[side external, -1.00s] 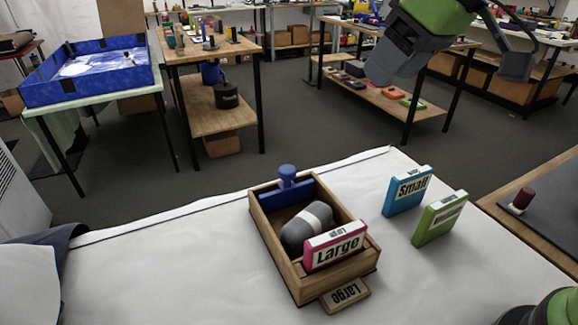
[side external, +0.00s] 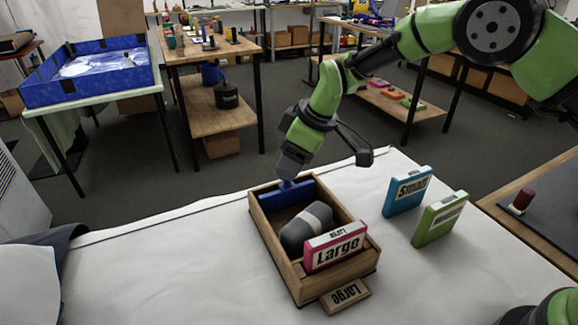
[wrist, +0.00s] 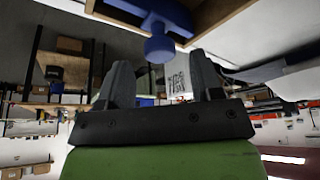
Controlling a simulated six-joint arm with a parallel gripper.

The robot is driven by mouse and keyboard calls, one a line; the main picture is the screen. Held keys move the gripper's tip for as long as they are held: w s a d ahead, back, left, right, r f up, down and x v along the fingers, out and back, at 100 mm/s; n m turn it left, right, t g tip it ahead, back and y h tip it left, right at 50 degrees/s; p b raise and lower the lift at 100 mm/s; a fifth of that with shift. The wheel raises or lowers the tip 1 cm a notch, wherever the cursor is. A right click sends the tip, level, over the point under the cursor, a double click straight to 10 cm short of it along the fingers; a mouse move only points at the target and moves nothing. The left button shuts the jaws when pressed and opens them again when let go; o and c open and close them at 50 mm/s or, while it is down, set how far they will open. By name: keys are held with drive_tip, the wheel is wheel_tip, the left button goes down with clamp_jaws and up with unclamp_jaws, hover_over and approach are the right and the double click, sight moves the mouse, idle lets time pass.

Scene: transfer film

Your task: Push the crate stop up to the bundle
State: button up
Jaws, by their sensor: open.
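The wooden crate (side external: 287,270) stands on the white-covered table. The blue crate stop (side external: 274,197) spans its far end, and its round knob (wrist: 158,47) shows in the wrist view. The bundle (side external: 296,234), a grey roll with a pale band, lies nearer the front, with a gap between it and the stop. A pink "Large" box (side external: 335,248) stands at the near end. My gripper (side external: 288,178) is open at the knob, hiding it in the side view. In the wrist view the knob lines up between my fingers (wrist: 158,68); contact cannot be told.
A wooden "Large" label (side external: 346,294) is at the crate's front. A blue "Small" box (side external: 406,191) and a green box (side external: 438,219) stand to the right on the table. The white table (side external: 170,265) left of the crate is clear.

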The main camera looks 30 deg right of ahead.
drive_tip(key=shift+x, duration=1.35)
clamp_jaws()
drive_tip(key=shift+s+a, duration=0.15)
drive_tip(key=shift+s, duration=3.75)
unclamp_jaws()
drive_tip(key=v, duration=1)
